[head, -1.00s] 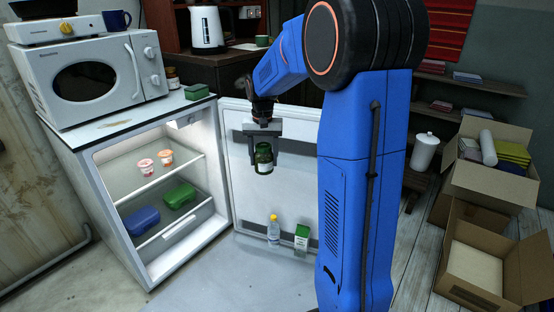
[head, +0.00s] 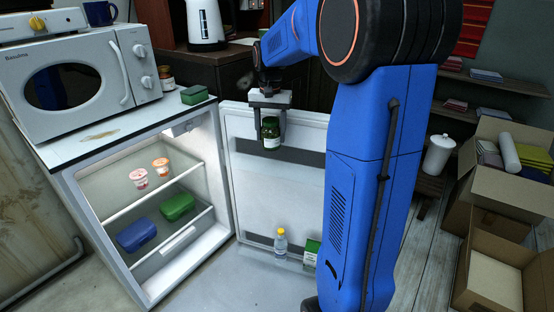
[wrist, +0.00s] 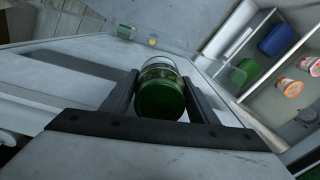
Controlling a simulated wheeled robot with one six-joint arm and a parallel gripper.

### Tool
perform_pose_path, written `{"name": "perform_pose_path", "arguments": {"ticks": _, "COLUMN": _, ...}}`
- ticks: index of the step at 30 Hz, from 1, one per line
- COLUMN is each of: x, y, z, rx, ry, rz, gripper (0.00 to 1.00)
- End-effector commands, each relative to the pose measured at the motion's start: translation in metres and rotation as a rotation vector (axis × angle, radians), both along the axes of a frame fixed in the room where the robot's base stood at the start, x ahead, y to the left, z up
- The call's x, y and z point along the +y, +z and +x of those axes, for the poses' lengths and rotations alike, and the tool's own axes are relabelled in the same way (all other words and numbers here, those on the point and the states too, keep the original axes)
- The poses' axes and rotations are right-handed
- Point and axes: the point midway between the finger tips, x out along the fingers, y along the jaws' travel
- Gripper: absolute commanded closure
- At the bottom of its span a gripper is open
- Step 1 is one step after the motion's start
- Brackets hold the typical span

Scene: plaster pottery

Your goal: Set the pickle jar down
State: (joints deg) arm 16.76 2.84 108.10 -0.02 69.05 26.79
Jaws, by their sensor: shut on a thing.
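The pickle jar (head: 270,133) is dark green glass with a green lid and a pale label. It hangs upright in my gripper (head: 270,112), in front of the upper part of the open fridge door (head: 280,185). In the wrist view, the jar's green lid (wrist: 160,104) sits between the two dark fingers of my gripper (wrist: 160,92), which are shut on it. The jar's underside is hidden, and I cannot tell whether it touches a door shelf.
The fridge holds a white-and-pink cup (head: 139,178), an orange cup (head: 161,167), a blue box (head: 138,234) and a green box (head: 177,206). A bottle (head: 281,243) and a carton (head: 311,254) stand in the lower door shelf. A microwave (head: 80,80) stands on top.

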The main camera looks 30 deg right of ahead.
Motion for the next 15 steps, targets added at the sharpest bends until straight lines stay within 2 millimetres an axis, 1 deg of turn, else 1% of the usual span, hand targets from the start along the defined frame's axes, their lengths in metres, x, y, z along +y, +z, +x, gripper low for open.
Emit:
{"name": "perform_pose_path", "arguments": {"ticks": 3, "x": 0.0, "y": -0.021, "z": 0.0, "rx": 0.004, "ry": 0.0, "rz": 0.001, "gripper": 0.87}}
{"name": "perform_pose_path", "arguments": {"ticks": 6, "x": 0.0, "y": -0.035, "z": -0.001, "rx": 0.002, "ry": 0.0, "rz": 0.001, "gripper": 0.87}}
{"name": "perform_pose_path", "arguments": {"ticks": 9, "x": 0.0, "y": -0.044, "z": 0.0, "rx": 0.0, "ry": 0.0, "rz": 0.0, "gripper": 0.87}}
{"name": "perform_pose_path", "arguments": {"ticks": 15, "x": 0.0, "y": -0.054, "z": 0.0, "rx": 0.0, "ry": 0.0, "rz": 0.0, "gripper": 0.87}}
